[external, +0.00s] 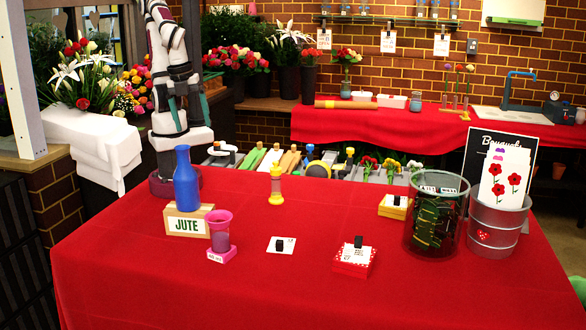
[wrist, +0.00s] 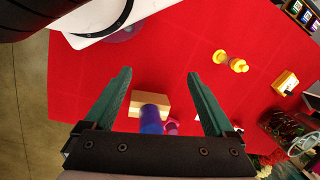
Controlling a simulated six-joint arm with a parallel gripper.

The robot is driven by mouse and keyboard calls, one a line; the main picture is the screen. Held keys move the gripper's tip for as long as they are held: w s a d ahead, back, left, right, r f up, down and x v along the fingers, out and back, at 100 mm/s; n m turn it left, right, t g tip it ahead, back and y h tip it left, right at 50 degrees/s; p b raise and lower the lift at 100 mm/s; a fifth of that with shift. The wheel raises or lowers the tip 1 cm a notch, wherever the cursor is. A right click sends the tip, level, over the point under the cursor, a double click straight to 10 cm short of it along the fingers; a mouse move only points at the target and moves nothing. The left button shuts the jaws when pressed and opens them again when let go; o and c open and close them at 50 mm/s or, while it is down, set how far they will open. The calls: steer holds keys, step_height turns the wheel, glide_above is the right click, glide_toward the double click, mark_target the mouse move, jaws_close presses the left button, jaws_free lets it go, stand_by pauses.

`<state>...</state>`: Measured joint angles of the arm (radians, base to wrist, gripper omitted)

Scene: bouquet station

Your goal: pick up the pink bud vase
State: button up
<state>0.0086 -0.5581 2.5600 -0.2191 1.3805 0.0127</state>
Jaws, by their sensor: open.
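The pink bud vase (external: 219,232) stands upright on the red tablecloth, on a small pink base with a white label, at the front left of the table. In the wrist view only a bit of it (wrist: 172,127) shows, low between my fingers and partly hidden by the blue bottle and the gripper body. My gripper (wrist: 159,73) is open with its teal fingers wide apart and nothing between the tips. In the external view it (external: 188,108) hangs high at the back left, well apart from the vase.
A blue bottle (external: 186,182) stands by the wooden JUTE block (external: 204,222), close to the vase's left. A dark glass container (external: 436,225) and metal bucket (external: 497,228) stand far right.

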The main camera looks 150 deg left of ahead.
steer(key=w+a+f+t+y, duration=0.1)
steer(key=w+a+f+t, duration=0.15)
steer(key=w+a, duration=0.35)
steer(key=w+a+f+t+y, duration=0.1)
steer(key=w+a+f, duration=0.25)
steer(key=w, duration=0.55)
steer(key=m+t+h, duration=0.2)
steer(key=t+h, duration=0.6)
steer(key=h, duration=0.3)
glide_toward(218, 241)
steer(key=shift+n+h, duration=0.3)
steer(key=x, duration=0.3)
steer(key=a+x, duration=0.1)
steer(key=x, duration=0.1)
steer(key=shift+w+d+f, duration=0.1)
steer(key=shift+w+f, duration=0.25)
steer(key=x, duration=0.5)
steer(key=shift+d+f, duration=0.1)
steer(key=shift+d, duration=0.4)
jaws_close()
